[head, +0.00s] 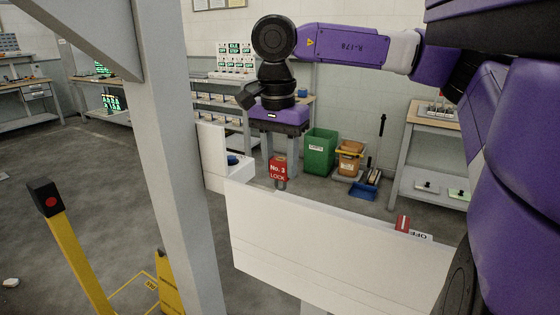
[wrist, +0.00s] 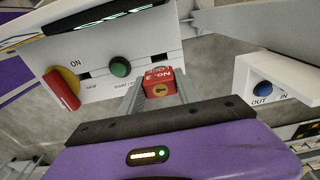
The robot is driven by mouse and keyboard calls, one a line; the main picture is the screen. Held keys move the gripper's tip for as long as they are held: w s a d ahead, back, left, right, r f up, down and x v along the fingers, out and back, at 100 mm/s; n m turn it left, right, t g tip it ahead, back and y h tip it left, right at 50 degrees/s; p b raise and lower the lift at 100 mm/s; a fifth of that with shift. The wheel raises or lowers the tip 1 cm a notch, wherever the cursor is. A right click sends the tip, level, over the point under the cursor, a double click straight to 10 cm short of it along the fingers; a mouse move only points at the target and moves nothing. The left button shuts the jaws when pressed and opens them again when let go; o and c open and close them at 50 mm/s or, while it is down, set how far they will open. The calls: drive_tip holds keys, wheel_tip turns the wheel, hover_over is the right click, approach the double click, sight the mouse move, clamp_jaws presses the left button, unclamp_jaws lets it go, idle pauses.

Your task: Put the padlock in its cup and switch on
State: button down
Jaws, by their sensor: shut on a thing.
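The red padlock (head: 278,170), marked "No. 3 LOCK", is held upright in my gripper (head: 279,182), above the white control box (head: 335,235).
A green button (wrist: 120,67) is on the panel between the handle and padlock. A grey post (head: 175,150) stands left of the control box. A yellow stand with a red button (head: 50,202) is further left. Green (head: 320,152) and brown bins (head: 349,158) stand behind.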

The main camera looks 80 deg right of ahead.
sight(280, 179)
drive_tip(key=shift+f+b, duration=1.5)
drive_tip(key=shift+f, duration=0.75)
drive_tip(key=shift+f+b, duration=2.1)
drive_tip(key=shift+f, duration=0.2)
drive_tip(key=c, duration=0.8)
unclamp_jaws()
drive_tip(key=shift+r, duration=0.1)
drive_tip(key=shift+o, duration=0.2)
drive_tip(key=shift+a+r+p, duration=0.15)
drive_tip(key=shift+r+p, duration=0.1)
drive_tip(key=shift+r, duration=1.7)
drive_tip(key=shift+a+r+p, duration=0.1)
drive_tip(key=shift+r+p, duration=0.15)
drive_tip(key=shift+r, duration=1.7)
